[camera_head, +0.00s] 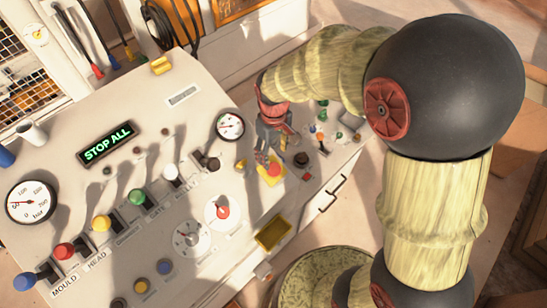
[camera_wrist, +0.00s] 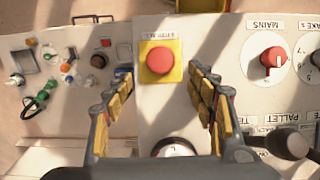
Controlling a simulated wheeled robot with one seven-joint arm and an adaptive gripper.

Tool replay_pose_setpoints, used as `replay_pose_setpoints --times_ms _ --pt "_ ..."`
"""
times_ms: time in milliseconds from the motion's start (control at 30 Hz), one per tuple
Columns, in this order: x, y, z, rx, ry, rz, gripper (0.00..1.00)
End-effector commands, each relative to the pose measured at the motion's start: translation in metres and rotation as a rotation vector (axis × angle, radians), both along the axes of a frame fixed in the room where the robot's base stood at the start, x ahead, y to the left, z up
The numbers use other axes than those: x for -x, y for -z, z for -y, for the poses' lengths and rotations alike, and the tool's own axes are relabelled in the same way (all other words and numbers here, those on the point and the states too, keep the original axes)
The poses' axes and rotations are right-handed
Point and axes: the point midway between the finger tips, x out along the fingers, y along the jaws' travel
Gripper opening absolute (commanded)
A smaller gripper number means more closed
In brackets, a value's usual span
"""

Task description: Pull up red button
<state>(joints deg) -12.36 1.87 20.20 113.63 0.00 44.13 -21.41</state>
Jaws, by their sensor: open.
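The red button (camera_head: 274,169) is a round mushroom button on a yellow square plate on the sloped grey control panel (camera_head: 195,85). My gripper (camera_head: 271,150) is just above the button in the head view. In the wrist view my gripper (camera_wrist: 160,74) is open and empty, its yellow-padded fingers to the left and right of the button. The height of the fingertips above the button is hard to tell.
A red-and-white MAINS dial (camera_wrist: 272,60) is right of the button in the wrist view. A lit STOP ALL sign (camera_head: 107,143), gauges (camera_head: 31,201) and several coloured levers (camera_head: 102,222) cover the panel's left part.

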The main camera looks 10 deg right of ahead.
Motion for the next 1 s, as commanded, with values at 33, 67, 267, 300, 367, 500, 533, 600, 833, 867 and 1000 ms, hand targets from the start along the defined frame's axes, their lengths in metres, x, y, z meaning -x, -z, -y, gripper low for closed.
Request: replay_pose_setpoints --times_ms 33,67,267,300,367,500,533,600,833,867,1000 --pt "0.000 0.002 0.000 0.001 -0.003 -0.005 0.57" --pt "0.000 0.004 -0.001 0.001 -0.004 -0.005 0.57" --pt "0.002 0.031 0.000 0.002 -0.004 -0.008 0.57" --pt "0.001 0.038 0.000 0.001 -0.004 -0.007 0.57" --pt "0.001 0.047 0.000 0.002 -0.004 -0.008 0.57" --pt "0.001 0.065 0.000 0.001 -0.004 -0.007 0.57" --pt "0.001 0.068 0.000 0.002 -0.003 -0.006 0.57" --pt "0.000 0.073 -0.001 0.001 -0.003 -0.004 0.57" --pt "0.000 0.079 -0.001 0.001 -0.003 -0.003 0.57" --pt "0.000 0.079 -0.001 0.001 -0.003 -0.003 0.57" --pt "0.000 0.079 -0.001 0.001 -0.003 -0.003 0.54"
